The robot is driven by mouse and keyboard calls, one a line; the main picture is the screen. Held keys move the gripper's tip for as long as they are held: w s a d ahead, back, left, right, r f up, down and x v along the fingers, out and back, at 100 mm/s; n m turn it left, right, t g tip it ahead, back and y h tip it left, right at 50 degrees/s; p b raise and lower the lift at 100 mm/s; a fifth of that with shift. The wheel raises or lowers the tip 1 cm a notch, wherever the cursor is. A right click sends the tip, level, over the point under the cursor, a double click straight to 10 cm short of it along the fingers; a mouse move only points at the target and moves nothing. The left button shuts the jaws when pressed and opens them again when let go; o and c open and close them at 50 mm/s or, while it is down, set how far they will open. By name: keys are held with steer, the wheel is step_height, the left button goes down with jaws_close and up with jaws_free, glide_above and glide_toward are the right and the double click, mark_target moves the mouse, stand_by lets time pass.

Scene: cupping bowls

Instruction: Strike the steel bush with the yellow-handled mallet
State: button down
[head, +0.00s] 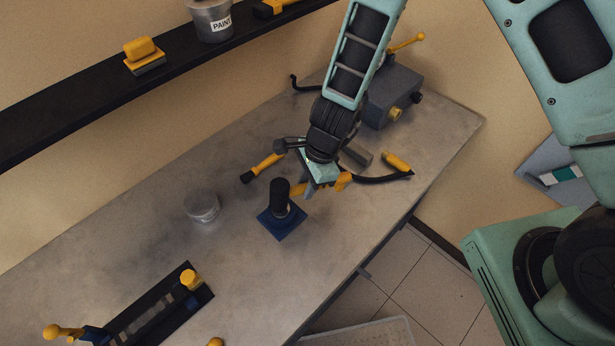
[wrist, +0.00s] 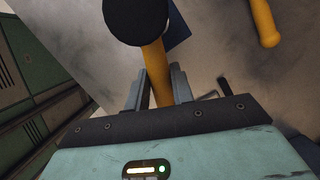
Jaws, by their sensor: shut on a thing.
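My gripper (head: 311,188) is shut on the yellow handle (wrist: 156,75) of the mallet, which runs between the two fingers in the wrist view. The mallet's black head (head: 279,191) is at the handle's far end; in the wrist view the head (wrist: 137,16) shows as a dark disc. In the head view it stands over a square blue block (head: 270,225) on the bench. I cannot tell whether head and block touch. I cannot make out the steel bush; the mallet head hides the middle of the block.
Another yellow-handled tool (head: 262,168) lies behind my gripper, and shows in the wrist view (wrist: 262,22). A grey vise-like block (head: 393,95) and a yellow-gripped black tool (head: 397,162) lie right. A round tin (head: 202,206) and black rack (head: 160,310) are left. Bench between them is bare.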

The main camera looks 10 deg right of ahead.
steer(key=shift+h, duration=0.7)
steer(key=shift+s+a+r+p, duration=0.1)
steer(key=shift+a+r+p, duration=0.1)
steer(key=shift+r+p, duration=1.25)
steer(key=shift+s+a+r+p, duration=0.15)
steer(key=shift+r+p, duration=0.7)
steer(key=shift+p, duration=1.05)
steer(key=shift+w+f, duration=0.1)
steer(key=shift+w+d+f, duration=0.2)
steer(key=shift+w+d, duration=0.05)
steer(key=shift+d, duration=0.05)
step_height(320, 180, down, 5)
steer(key=shift+f, duration=0.2)
step_height(320, 180, up, 8)
steer(key=shift+r, duration=0.15)
steer(key=shift+s, duration=0.15)
